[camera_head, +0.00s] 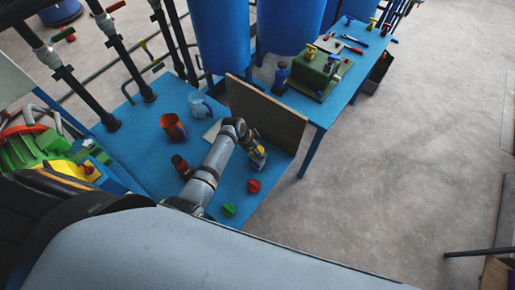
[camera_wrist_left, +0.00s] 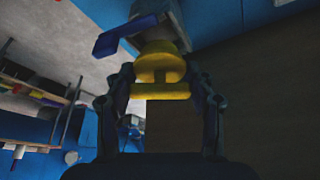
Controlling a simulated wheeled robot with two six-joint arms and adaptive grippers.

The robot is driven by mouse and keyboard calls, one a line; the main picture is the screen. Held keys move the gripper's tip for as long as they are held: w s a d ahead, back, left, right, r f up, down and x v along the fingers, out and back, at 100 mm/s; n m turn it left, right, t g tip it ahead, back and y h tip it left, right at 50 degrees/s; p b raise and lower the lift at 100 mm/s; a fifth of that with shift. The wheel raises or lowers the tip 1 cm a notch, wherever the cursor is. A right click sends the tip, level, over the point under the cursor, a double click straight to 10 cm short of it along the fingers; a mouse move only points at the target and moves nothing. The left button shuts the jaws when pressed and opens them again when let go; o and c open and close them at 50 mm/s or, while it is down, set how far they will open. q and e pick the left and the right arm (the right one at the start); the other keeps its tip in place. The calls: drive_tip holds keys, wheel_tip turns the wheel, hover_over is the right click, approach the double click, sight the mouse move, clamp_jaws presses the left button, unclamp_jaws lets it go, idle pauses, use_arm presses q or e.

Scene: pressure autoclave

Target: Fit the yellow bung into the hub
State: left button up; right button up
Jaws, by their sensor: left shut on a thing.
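My left gripper (camera_head: 259,160) is over the blue table beside an upright brown board. In the left wrist view its two dark fingers (camera_wrist_left: 163,93) are shut on the yellow bung (camera_wrist_left: 160,68), which has a rounded body and a flat crossbar. In the head view only a small yellow patch shows by the fingers. A grey fitting with a blue lever (camera_wrist_left: 125,34) lies just beyond the bung's far end; it may be the hub. Whether the bung touches it or sits in it, I cannot tell. My right gripper is not in view.
A red bung (camera_head: 253,186) and a green bung (camera_head: 229,210) lie on the table (camera_head: 150,150). An orange cup (camera_head: 172,127), a pale blue jug (camera_head: 199,105) and a dark red-capped bottle (camera_head: 181,166) stand left of my arm. The brown board (camera_head: 265,115) closes off the far right side.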

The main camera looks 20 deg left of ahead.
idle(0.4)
use_arm(q)
drive_tip(key=shift+f+b, duration=0.8)
drive_tip(key=shift+f, duration=0.6)
drive_tip(key=o, duration=1.2)
drive_tip(key=v, duration=1.2)
